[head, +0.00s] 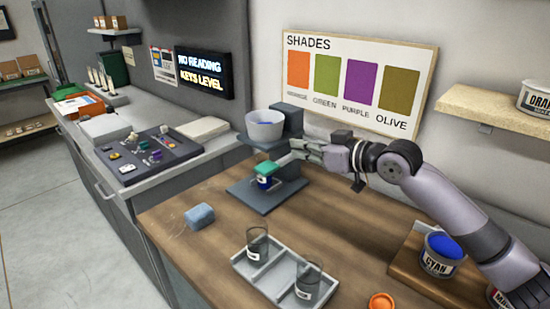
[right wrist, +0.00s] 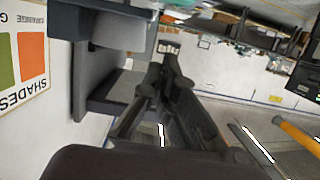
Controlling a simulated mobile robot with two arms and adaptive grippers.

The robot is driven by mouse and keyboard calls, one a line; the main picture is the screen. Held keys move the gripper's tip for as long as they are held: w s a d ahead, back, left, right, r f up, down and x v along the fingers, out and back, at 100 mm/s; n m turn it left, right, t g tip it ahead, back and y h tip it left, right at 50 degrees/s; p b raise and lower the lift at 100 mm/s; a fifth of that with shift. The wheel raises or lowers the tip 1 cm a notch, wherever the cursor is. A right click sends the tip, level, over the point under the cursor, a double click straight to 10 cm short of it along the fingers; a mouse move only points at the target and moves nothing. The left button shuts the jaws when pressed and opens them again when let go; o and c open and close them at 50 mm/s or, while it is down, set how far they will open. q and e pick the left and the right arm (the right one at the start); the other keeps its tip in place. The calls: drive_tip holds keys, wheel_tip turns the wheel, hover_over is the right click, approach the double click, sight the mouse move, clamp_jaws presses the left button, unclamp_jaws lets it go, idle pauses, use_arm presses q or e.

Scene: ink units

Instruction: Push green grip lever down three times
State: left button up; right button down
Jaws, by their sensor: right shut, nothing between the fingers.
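A dark grey dispenser unit stands at the back of the wooden table, with a white bowl (head: 265,125) on top and a flat grey base (head: 262,201). A green grip (head: 266,167) shows on its front, just above a dark blue part with a white label (head: 264,182). My right gripper (head: 296,147) comes in from the right, shut and empty, beside the unit and a little above and right of the green grip. I cannot tell whether it touches the unit. In the right wrist view its closed fingers (right wrist: 170,62) point at grey unit parts (right wrist: 118,85); the green grip is not discernible there. My left gripper is not in view.
A grey tray (head: 270,272) with two dark glasses stands in front. A blue-grey sponge (head: 200,216) lies left of it. A cyan paint can (head: 441,253) stands on a wooden board at right, near an orange lid (head: 382,301). The shades chart (head: 352,82) hangs behind.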

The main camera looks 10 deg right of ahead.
drive_tip(key=p, duration=0.2)
hover_over(274, 169)
drive_tip(key=f, duration=0.2)
wheel_tip(274, 169, down, 3)
drive_tip(key=shift+r+p, duration=0.2)
drive_tip(key=shift+p, duration=0.3)
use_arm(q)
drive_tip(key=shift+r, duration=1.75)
use_arm(e)
drive_tip(key=shift+f, duration=0.8)
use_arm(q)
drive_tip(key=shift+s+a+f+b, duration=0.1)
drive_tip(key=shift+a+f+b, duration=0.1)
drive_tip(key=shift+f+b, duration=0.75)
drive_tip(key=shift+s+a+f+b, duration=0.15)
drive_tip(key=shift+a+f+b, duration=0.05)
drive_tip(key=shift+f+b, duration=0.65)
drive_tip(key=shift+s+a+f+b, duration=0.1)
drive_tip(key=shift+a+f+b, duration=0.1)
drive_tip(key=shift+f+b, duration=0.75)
use_arm(e)
wheel_tip(274, 169, down, 9)
drive_tip(key=n+t+h, duration=0.1)
drive_tip(key=n, duration=0.3)
drive_tip(key=shift+s+a+f+n, duration=0.15)
drive_tip(key=shift+s+a+n, duration=0.1)
drive_tip(key=shift+n, duration=0.05)
